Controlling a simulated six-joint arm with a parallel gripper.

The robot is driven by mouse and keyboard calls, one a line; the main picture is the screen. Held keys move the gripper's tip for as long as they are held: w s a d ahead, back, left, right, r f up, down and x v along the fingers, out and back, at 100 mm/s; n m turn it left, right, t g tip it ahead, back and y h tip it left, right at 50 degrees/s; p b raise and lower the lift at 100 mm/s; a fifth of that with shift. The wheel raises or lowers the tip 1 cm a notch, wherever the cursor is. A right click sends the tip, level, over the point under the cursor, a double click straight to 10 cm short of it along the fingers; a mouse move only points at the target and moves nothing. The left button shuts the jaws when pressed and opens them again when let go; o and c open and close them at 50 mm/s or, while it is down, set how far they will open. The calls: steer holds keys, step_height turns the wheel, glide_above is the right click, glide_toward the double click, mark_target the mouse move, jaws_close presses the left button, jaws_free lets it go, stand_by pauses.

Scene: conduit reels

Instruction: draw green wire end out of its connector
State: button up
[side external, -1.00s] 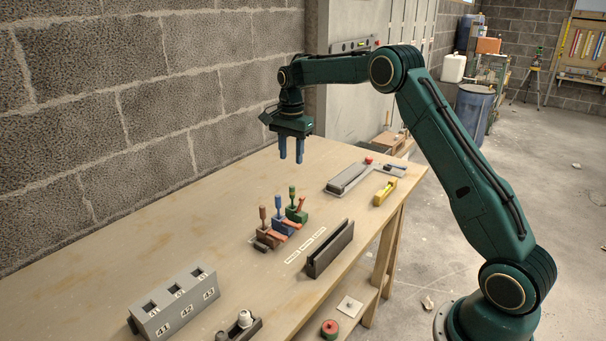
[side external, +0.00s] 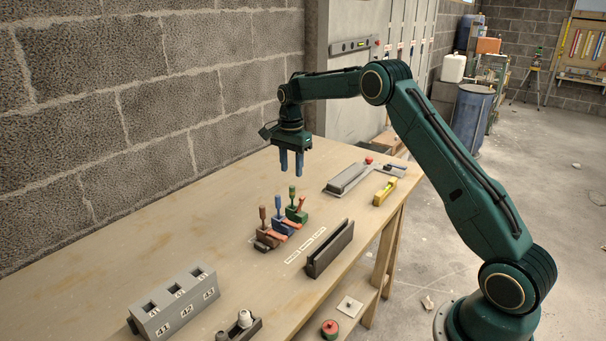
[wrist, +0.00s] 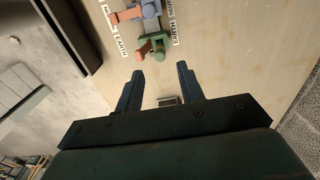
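The green wire end (side external: 292,191) stands upright in its green connector (side external: 297,214), at the far right end of a row of three connectors. An orange-red lever (side external: 302,203) tilts up at the green connector. My gripper (side external: 291,173) hangs above the green wire end, fingers down, open and empty. In the wrist view, my gripper's fingers (wrist: 160,72) are apart. The green connector (wrist: 145,52) and the top of the green wire end (wrist: 159,56) show just beyond the fingertips. Nothing is between the fingers, except bare table and a small grey item farther down.
The blue wire end (side external: 278,203) and brown wire end (side external: 263,216) stand in neighbouring connectors. A dark slotted block (side external: 330,250) lies at the front. A grey numbered block (side external: 175,303) stands at left. A yellow tool (side external: 385,192) and grey tray (side external: 347,178) lie at right.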

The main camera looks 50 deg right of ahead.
mark_target(292, 186)
steer(key=shift+f, duration=3.25)
steer(key=shift+c, duration=0.2)
jaws_close()
steer(key=shift+r, duration=1.05)
steer(key=shift+r, duration=3.4)
steer(key=shift+a, duration=0.1)
